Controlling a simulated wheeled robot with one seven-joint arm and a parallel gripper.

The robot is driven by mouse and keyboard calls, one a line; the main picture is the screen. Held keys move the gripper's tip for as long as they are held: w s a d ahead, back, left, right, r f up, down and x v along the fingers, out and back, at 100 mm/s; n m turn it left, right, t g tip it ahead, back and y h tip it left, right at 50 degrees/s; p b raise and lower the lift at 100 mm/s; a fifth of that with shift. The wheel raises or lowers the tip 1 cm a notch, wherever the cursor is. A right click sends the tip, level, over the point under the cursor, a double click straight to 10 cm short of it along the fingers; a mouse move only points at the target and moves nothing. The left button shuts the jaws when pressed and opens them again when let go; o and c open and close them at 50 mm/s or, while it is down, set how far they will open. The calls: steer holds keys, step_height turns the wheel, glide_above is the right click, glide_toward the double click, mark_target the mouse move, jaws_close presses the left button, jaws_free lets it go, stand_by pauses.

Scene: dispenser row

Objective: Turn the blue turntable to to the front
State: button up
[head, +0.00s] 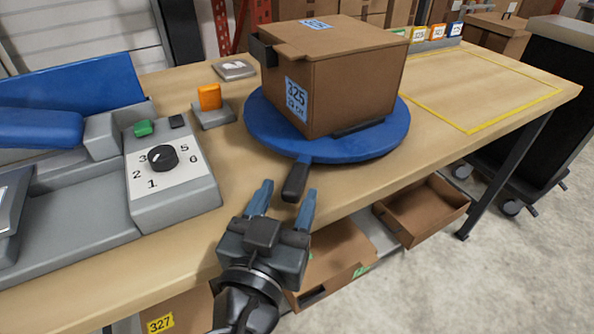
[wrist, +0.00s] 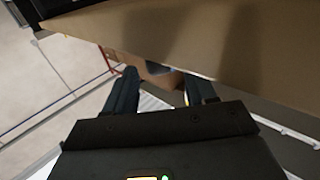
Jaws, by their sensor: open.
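The blue turntable (head: 259,130) is a round disc on the wooden bench. A large cardboard box (head: 345,85) labelled 325 sits on it. A black handle (head: 296,180) sticks out from the turntable's front edge toward my gripper. My gripper (head: 285,203) is open and empty, its two blue fingers pointing at the handle from just in front. The handle's end appears close to the fingertips; whether they touch is unclear. In the wrist view the two dark fingers (wrist: 160,90) stand apart, and I cannot make out the handle clearly.
A grey dial panel (head: 170,175) stands left of the turntable. An orange block on a grey base (head: 213,115) is behind it. A yellow-outlined area (head: 480,92) on the right of the bench is clear. Open cardboard boxes (head: 425,210) sit below the bench's front edge.

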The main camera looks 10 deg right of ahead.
mark_target(302, 161)
steer(key=x, duration=0.5)
jaws_close()
stand_by(0.5)
